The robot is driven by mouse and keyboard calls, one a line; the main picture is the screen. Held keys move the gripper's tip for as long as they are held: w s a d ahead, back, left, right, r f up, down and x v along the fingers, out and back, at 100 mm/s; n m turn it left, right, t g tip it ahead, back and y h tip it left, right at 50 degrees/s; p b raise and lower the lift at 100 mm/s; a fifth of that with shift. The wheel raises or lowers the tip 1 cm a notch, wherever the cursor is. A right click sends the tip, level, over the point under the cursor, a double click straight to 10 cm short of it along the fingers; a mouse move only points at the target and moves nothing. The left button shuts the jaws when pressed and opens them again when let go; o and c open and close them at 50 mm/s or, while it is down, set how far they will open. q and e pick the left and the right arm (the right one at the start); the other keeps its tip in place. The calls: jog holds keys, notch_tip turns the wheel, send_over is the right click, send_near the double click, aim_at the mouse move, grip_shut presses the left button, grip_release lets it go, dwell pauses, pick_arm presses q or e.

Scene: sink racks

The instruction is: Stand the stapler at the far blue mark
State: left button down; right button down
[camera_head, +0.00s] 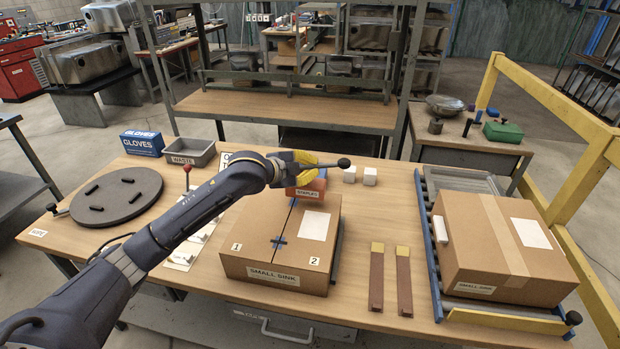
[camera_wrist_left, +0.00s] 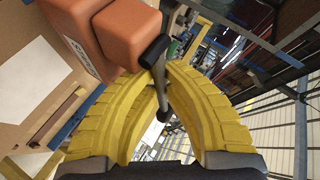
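The orange stapler (camera_head: 312,188) is at the far edge of the cardboard box (camera_head: 245,230), with its lever and black knob pointing right. In the left wrist view its orange body (camera_wrist_left: 128,32) is close up at the top. My left gripper (camera_head: 303,160) is above the body, its yellow fingers (camera_wrist_left: 160,80) closed around the grey lever. I cannot tell whether the stapler touches the box. My right gripper is not in view.
Two white blocks (camera_head: 359,175) stand right of the stapler, behind the box. A second box (camera_head: 500,250) sits on the right rollers. Two brown strips (camera_head: 390,280) lie between the boxes. A round grey plate (camera_head: 117,196) and grey waste tray (camera_head: 189,152) are at left.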

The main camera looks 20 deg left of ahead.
pick_arm(q)
jog(key=shift+f, duration=1.8)
jog(key=shift+f, duration=0.1)
jog(key=c, duration=1.5)
grip_release()
jog(key=shift+f, duration=0.15)
jog(key=shift+c, duration=0.2)
jog(key=shift+s+r, duration=0.1)
jog(key=shift+r, duration=0.1)
jog(key=v, duration=1.2)
